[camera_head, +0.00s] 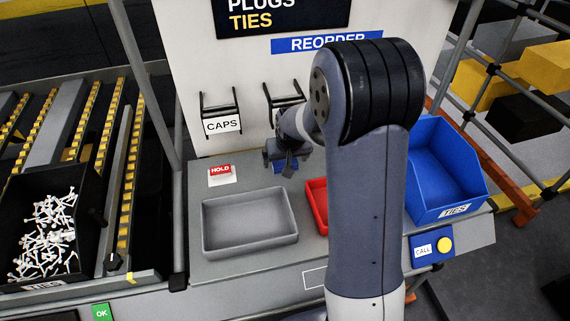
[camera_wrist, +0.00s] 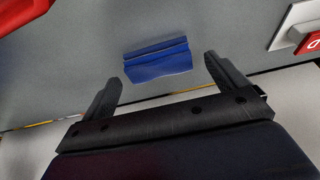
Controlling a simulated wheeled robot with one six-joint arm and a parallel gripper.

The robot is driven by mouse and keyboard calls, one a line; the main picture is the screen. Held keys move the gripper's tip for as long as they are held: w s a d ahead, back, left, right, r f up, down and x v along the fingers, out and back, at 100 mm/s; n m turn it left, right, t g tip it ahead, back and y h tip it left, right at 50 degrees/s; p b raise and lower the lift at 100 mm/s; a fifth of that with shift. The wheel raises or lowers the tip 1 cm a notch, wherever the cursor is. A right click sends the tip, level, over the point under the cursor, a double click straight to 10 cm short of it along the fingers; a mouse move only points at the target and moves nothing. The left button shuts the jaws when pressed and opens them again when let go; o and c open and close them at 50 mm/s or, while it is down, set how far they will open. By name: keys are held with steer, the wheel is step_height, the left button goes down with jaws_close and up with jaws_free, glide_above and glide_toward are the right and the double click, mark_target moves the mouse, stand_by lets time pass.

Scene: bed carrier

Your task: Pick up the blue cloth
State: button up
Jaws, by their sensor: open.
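The blue cloth (camera_wrist: 157,62) lies folded in a small flat rectangle on the grey worktop in the wrist view. My gripper (camera_wrist: 162,70) is open, with one black finger on each side of the picture. The cloth shows beyond and between the fingertips, with clear space at both sides, and nothing is held. In the head view my gripper (camera_head: 284,160) is low over the back of the worktop, partly behind my arm.
A grey tray (camera_head: 250,250), a red bin (camera_head: 316,207) mostly behind my arm, and a blue TIES bin (camera_head: 440,165) stand on the worktop. The upright back panel (camera_head: 200,60) with hooks rises close behind.

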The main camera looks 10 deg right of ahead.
mark_target(284, 162)
steer(key=shift+w+f, duration=0.25)
steer(key=shift+f, duration=0.3)
steer(key=shift+c, duration=0.3)
steer(key=c, duration=1)
steer(key=shift+r, duration=0.1)
steer(key=shift+r+p, duration=0.4)
steer(key=shift+r, duration=0.1)
step_height(284, 162, up, 3)
steer(key=shift+a+f+p, duration=0.1)
steer(key=shift+a+p, duration=0.05)
steer(key=shift+p, duration=0.75)
steer(key=a+b, duration=0.1)
steer(key=a, duration=0.9)
steer(key=a+b, duration=0.1)
steer(key=a, duration=2)
steer(key=shift+a+f+b, duration=0.25)
steer(key=shift+a+b, duration=0.15)
